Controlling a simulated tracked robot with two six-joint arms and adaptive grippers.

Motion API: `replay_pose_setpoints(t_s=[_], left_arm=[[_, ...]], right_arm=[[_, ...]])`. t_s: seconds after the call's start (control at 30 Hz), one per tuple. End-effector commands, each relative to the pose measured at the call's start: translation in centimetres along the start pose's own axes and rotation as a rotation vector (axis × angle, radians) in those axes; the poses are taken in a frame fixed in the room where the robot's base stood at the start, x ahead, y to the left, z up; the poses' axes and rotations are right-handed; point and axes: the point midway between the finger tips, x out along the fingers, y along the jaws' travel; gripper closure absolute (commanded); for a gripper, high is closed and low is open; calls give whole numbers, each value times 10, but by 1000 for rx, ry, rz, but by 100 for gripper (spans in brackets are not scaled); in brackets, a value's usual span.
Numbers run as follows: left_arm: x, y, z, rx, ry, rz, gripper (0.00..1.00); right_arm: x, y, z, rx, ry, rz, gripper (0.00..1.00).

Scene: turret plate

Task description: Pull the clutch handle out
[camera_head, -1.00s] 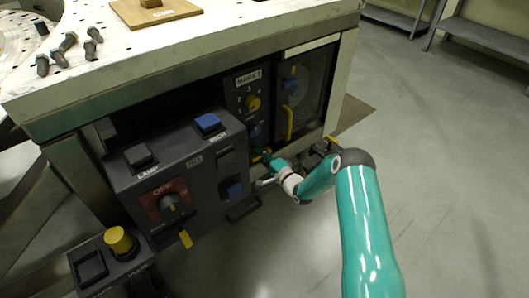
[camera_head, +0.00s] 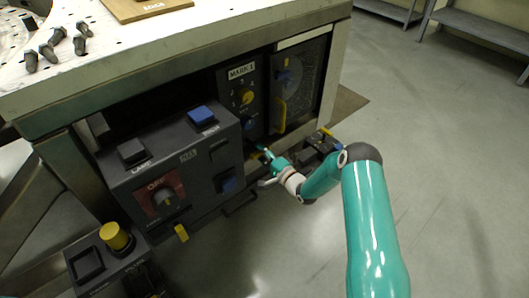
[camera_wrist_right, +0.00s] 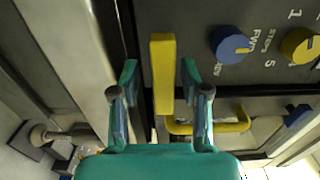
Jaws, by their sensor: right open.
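In the head view my right gripper (camera_head: 265,153) is small, at the low front under the knob panel, and the bar is mostly hidden there. A second, looped yellow handle (camera_head: 281,115) is on the dark panel to the right. My left gripper is not in view.
The knob panel has a yellow knob (camera_head: 247,97) and a blue knob (camera_head: 250,123). A grey switch box (camera_head: 165,165) juts out at left. A low black device (camera_head: 322,142) stands to the right of my gripper.

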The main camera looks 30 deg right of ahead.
Motion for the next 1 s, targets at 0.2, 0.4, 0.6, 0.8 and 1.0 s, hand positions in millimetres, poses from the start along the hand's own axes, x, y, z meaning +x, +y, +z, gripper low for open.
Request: replay_pose_setpoints(t_s=[0.2,0.4,0.6,0.8,1.0], left_arm=[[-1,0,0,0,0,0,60],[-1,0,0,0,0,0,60],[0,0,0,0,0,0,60],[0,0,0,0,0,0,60],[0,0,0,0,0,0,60]], right_arm=[[-7,-1,-1,-1,1,-2,54],[-38,0,-2,1,3,1,54],[-79,1,-2,2,4,2,54],[-108,2,-1,0,1,3,54],[-118,1,0,1,-1,0,54]])
